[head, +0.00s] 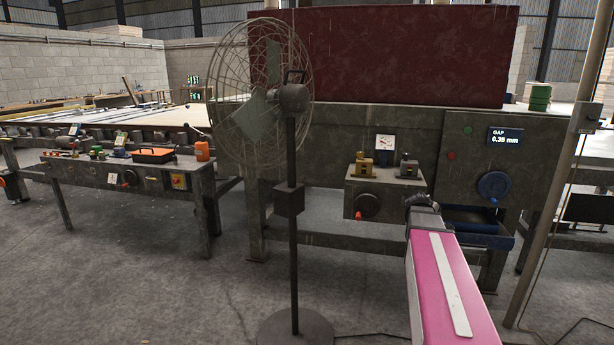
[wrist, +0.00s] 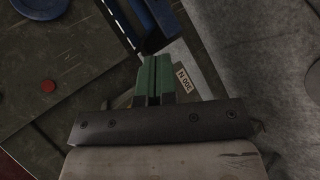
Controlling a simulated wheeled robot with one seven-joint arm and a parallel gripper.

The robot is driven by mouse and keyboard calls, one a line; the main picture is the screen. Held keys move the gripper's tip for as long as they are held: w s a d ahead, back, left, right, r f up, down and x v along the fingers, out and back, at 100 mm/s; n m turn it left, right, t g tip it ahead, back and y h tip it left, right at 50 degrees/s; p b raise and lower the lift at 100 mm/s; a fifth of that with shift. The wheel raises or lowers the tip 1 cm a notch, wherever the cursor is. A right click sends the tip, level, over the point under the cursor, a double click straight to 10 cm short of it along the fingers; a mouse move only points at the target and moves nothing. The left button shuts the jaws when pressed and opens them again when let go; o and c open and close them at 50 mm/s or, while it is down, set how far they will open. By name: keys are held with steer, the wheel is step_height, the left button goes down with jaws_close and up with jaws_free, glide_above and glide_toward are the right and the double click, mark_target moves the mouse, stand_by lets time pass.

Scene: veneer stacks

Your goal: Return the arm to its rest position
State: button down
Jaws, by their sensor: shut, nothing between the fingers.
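My arm, pink with a pale strip, reaches up from the bottom right of the head view. My gripper (wrist: 153,58) shows in the wrist view as two green fingers side by side, shut with nothing between them. In the head view only the dark end of the arm shows, in front of the machine, and the fingers cannot be made out. In the wrist view the fingertips appear close to a blue part and a pale plate marked "300 N" (wrist: 184,84). Whether they touch anything cannot be told.
A large grey machine (head: 370,130) carries a blue handwheel (head: 494,186), a gap display (head: 505,138) and a blue tray (head: 478,229). A standing fan (head: 293,205) is left of my arm. A control bench (head: 125,178) stands farther left. A pale pole (head: 556,200) rises at right. Open floor lies front left.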

steer(key=s+a+f+m+g+y, duration=0.2)
steer(key=s+a+f, duration=0.4)
steer(key=a, duration=0.3)
steer(key=s+a+f+m+g+y, duration=0.2)
steer(key=s+a+f, duration=0.4)
steer(key=a, duration=0.4)
steer(key=s+a+f+m+g+y, duration=0.1)
steer(key=s+a+f+m+y, duration=0.2)
steer(key=s+a+f, duration=0.4)
steer(key=shift+a+f+g+y, duration=0.4)
steer(key=shift+a+y, duration=0.1)
steer(key=shift+a, duration=0.65)
